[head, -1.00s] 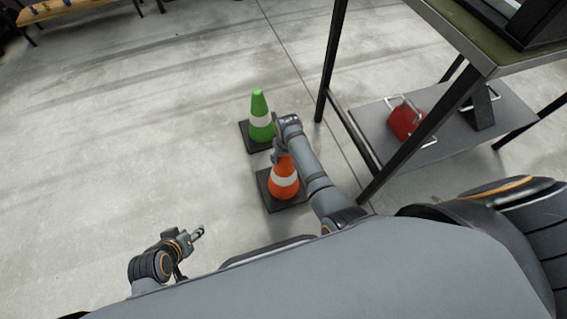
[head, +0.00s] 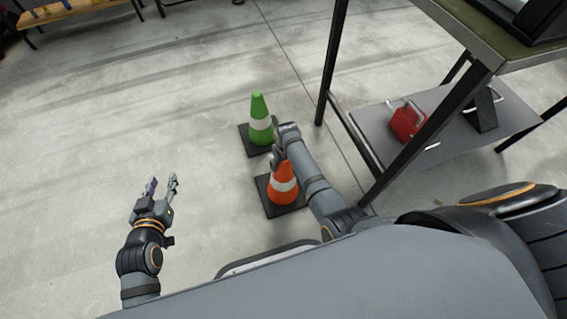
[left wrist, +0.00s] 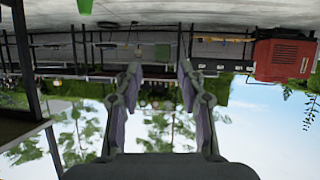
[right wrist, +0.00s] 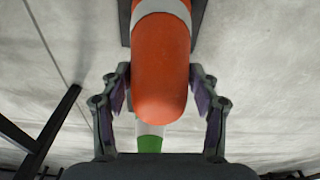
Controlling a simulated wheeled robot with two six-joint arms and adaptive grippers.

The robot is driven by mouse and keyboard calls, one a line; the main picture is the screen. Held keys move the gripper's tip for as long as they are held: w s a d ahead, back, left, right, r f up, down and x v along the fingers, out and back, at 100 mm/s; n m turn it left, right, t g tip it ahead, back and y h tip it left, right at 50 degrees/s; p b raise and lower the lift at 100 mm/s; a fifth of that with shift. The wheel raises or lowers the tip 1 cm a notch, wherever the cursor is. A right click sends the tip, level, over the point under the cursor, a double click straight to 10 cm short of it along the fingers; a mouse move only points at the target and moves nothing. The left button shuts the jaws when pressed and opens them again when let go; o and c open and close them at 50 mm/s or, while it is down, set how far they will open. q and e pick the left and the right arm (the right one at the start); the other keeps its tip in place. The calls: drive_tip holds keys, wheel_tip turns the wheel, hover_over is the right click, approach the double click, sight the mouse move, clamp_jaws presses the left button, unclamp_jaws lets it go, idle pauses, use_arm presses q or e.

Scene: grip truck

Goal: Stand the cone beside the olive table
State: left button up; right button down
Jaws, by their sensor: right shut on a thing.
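An orange cone (head: 284,187) with a white band and black square base is upright on or just above the floor; I cannot tell if its base touches. My right gripper (head: 278,158) comes down on it from above and is shut on its tip. In the right wrist view the fingers are on either side of the orange cone (right wrist: 160,85). The olive table (head: 497,42) stands to the right, its dark near leg a short way from the cone. My left gripper (head: 163,184) is open and empty over bare floor; its fingers are apart in the left wrist view (left wrist: 158,75).
A green cone (head: 259,125) stands just behind the orange one; their bases are close. The table's grey lower shelf (head: 450,145) holds a red case (head: 406,122) and a dark object (head: 482,110). The floor to the left is clear. A wooden bench (head: 60,14) is far back left.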

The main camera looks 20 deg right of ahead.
use_arm(q)
drive_tip(key=shift+r, duration=0.1)
use_arm(e)
drive_tip(key=shift+r, duration=0.1)
drive_tip(key=shift+c, duration=1.7)
unclamp_jaws()
